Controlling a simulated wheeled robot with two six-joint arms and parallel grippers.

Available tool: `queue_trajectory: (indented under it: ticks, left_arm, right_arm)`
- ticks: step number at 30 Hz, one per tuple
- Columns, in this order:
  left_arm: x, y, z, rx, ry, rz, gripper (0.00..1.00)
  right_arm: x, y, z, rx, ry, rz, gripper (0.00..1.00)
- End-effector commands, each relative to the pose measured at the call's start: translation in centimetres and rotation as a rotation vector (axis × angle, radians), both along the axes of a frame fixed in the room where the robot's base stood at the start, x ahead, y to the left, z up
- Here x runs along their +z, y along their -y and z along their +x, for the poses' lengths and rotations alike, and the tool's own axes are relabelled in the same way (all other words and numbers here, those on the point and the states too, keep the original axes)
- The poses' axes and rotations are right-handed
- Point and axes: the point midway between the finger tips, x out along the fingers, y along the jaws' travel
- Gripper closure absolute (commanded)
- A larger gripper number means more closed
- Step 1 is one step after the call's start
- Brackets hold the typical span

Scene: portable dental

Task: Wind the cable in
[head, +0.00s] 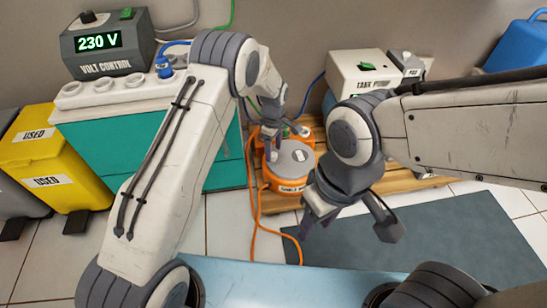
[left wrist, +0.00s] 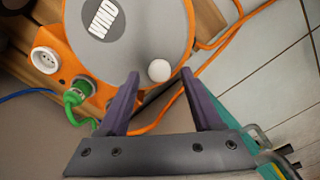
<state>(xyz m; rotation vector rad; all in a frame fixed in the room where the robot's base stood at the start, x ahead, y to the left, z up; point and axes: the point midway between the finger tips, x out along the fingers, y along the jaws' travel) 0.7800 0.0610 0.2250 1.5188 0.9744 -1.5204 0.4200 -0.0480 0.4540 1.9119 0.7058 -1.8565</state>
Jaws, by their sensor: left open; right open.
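The orange cable reel (head: 288,184) with a grey round top sits on a wooden pallet against the wall. In the left wrist view its grey top (left wrist: 115,35) carries a pale label and a white round knob (left wrist: 159,70) near the rim. My left gripper (head: 272,145) is over the reel, open. In the left wrist view its two purple fingers (left wrist: 162,84) stand on either side of the knob, apart from it in the picture. The orange cable (head: 257,215) runs loose from the reel across the floor. My right gripper (head: 346,230) is open and empty, in front of the reel.
A green plug (left wrist: 78,97) sits in a socket on the reel's side. A dark mat (head: 450,235) lies at right.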

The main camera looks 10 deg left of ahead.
Motion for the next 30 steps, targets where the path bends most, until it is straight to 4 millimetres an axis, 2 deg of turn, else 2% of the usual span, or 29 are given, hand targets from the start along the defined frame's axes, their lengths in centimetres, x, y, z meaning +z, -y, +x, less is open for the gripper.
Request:
queue_trajectory:
  ticks: [1, 3, 11, 12, 14, 15, 17, 30]
  left_arm:
    - [-1.09, 0.01, 0.02, 0.000, 0.000, 0.000, 0.34]
    - [-1.50, 0.01, 0.03, 0.000, 0.001, 0.000, 0.34]
    - [-1.47, 0.02, 0.03, 0.000, 0.001, 0.000, 0.34]
    - [-1.47, 0.02, 0.03, 0.000, 0.001, 0.000, 0.42]
    - [-1.46, 0.02, 0.03, 0.000, 0.001, 0.000, 0.64]
    - [-1.46, 0.02, 0.03, 0.000, 0.001, 0.000, 0.80]
    - [-1.46, 0.02, 0.03, 0.000, 0.001, 0.000, 1.00]
    - [-1.44, 0.01, 0.02, -0.001, 0.001, 0.000, 1.00]
  right_arm:
    - [-0.87, 0.00, 0.00, 0.000, 0.000, 0.000, 0.51]
    - [-1.07, 0.00, 0.00, 0.000, 0.000, 0.000, 0.51]
    - [-0.97, 0.00, 0.00, 0.000, 0.000, 0.000, 0.51]
    - [-0.97, 0.00, 0.00, 0.000, 0.000, 0.000, 0.51]
    - [-0.97, 0.00, 0.00, 0.000, 0.000, 0.000, 0.51]
    - [-0.97, 0.00, 0.00, 0.000, 0.000, 0.000, 0.51]
    - [-0.97, 0.00, 0.00, 0.000, 0.000, 0.000, 0.51]
    - [-0.97, 0.00, 0.00, 0.000, 0.000, 0.000, 0.51]
